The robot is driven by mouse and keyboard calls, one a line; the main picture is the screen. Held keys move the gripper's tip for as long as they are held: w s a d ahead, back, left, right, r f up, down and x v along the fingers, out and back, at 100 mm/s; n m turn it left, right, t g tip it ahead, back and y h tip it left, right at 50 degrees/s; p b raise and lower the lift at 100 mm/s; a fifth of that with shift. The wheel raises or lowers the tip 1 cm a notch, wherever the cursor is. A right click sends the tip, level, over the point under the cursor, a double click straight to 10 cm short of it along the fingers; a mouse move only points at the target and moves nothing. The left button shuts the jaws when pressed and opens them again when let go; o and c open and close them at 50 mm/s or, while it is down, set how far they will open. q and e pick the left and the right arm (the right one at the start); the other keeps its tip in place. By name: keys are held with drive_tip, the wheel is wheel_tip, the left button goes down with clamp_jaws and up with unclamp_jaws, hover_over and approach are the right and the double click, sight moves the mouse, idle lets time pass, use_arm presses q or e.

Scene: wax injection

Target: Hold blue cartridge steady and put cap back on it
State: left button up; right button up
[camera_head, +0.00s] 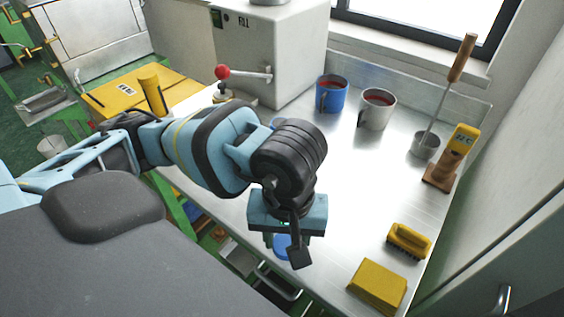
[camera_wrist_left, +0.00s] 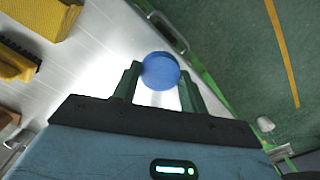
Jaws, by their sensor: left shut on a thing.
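My left gripper (camera_head: 284,243) is over the front edge of the metal table, pointing down. Its two fingers (camera_wrist_left: 160,88) are shut on the blue cartridge (camera_wrist_left: 160,70). In the left wrist view, the cartridge shows as a round blue end just past the fingertips, and the rest is hard to make out. In the head view, only a small blue part (camera_head: 282,250) shows below the gripper. I cannot make out a separate cap. My right gripper is not in view.
A blue mug (camera_head: 331,96) and a grey mug (camera_head: 376,111) stand at the back by a white machine (camera_head: 270,50). A ladle cup (camera_head: 425,146), a yellow-topped tool (camera_head: 458,150), a yellow brush (camera_head: 408,241) and a yellow block (camera_head: 377,287) line the right side. The table's middle is clear.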

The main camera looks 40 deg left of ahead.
use_arm(q)
drive_tip(key=w+a+m, duration=0.1)
drive_tip(key=m, duration=0.1)
drive_tip(key=w+a+m, duration=0.1)
drive_tip(key=a+m, duration=0.1)
drive_tip(key=w+a+m, duration=0.1)
drive_tip(key=a+m, duration=0.1)
drive_tip(key=shift+w+f, duration=0.2)
drive_tip(key=shift+f, duration=0.15)
